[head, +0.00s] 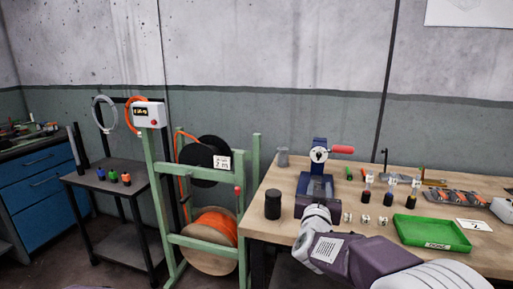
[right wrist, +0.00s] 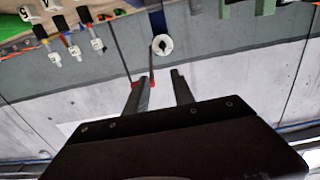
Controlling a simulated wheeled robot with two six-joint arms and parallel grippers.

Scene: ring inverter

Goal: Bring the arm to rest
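My right arm reaches in from the lower right in the head view. Its gripper (head: 318,190) is over the front of the workbench, before a blue bench device (head: 319,143) with a white round face and a red handle. In the right wrist view, which looks upside down, the two fingers of the right gripper (right wrist: 163,76) stand apart with nothing between them. The white round face (right wrist: 162,45) shows beyond the fingertips. My left gripper is not in view.
The wooden workbench (head: 285,185) holds a black cylinder (head: 272,204), small white tagged pieces (head: 365,222), a green tray (head: 431,232) and several bottles. A green reel stand (head: 160,200) with an orange cable spool (head: 210,240) stands left of it. A dark side table (head: 105,172) is farther left.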

